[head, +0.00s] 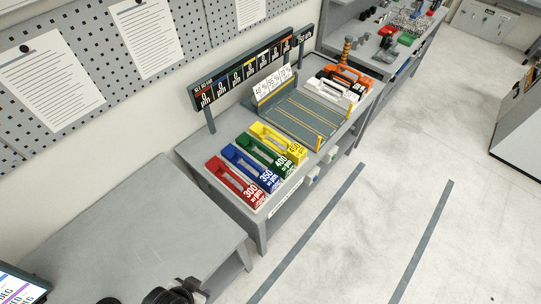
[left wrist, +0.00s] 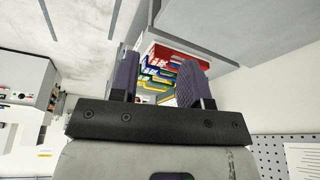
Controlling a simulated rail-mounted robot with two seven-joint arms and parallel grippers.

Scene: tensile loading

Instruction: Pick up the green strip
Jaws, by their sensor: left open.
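Dark parts of my left arm show at the bottom edge of the head view, well short of the strips. In the left wrist view my left gripper (left wrist: 158,64) is open and empty. My right gripper is not in view.
An empty grey table (head: 135,225) stands nearer, before the strip table. A black label board (head: 245,72) stands behind. The floor at right is clear.

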